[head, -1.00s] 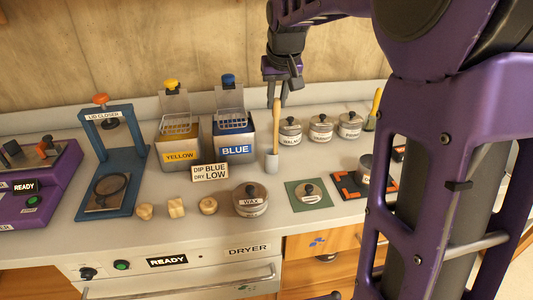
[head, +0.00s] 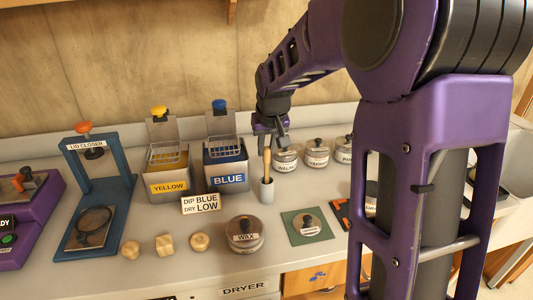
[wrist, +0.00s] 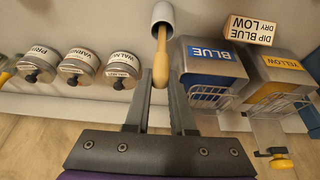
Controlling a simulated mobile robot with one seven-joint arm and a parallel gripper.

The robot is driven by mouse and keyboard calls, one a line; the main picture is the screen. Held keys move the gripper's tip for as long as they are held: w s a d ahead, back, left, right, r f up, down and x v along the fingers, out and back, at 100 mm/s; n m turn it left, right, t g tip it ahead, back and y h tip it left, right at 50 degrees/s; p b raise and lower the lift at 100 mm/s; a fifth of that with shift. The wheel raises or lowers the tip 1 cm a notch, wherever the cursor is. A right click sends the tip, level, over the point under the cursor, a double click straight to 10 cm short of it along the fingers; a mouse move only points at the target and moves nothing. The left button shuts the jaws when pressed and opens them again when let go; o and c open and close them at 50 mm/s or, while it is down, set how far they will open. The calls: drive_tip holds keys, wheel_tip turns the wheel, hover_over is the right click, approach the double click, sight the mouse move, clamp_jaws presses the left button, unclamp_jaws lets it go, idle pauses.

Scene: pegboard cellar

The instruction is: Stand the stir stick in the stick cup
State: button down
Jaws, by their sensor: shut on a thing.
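The stir stick (head: 267,160) is a pale wooden rod standing a little tilted, with its lower end inside the small grey stick cup (head: 267,191). The cup stands on the counter in front of the jars, right of the blue tank. My gripper (head: 267,140) is above the cup, shut on the stick's upper end. In the wrist view the stick (wrist: 161,60) runs from the cup (wrist: 163,13) to between my two fingertips (wrist: 160,88). The stick's lower tip is hidden inside the cup.
Close by stand the blue tank (head: 228,178), several lidded jars (head: 285,158), a wax tin (head: 245,237) and a sign (head: 201,203). A yellow tank (head: 166,184) and a blue lid closer (head: 93,225) stand left. Wooden pieces (head: 165,244) lie in front.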

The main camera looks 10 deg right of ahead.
drive_tip(key=shift+f, duration=0.6)
drive_tip(key=shift+f, duration=0.2)
drive_tip(key=c, duration=0.8)
unclamp_jaws()
drive_tip(key=shift+o, duration=0.2)
drive_tip(key=shift+r, duration=0.15)
drive_tip(key=shift+r, duration=0.25)
drive_tip(key=v, duration=1.1)
drive_tip(key=shift+s+r+p, duration=0.2)
drive_tip(key=shift+r+p, duration=0.05)
drive_tip(key=shift+p, duration=0.2)
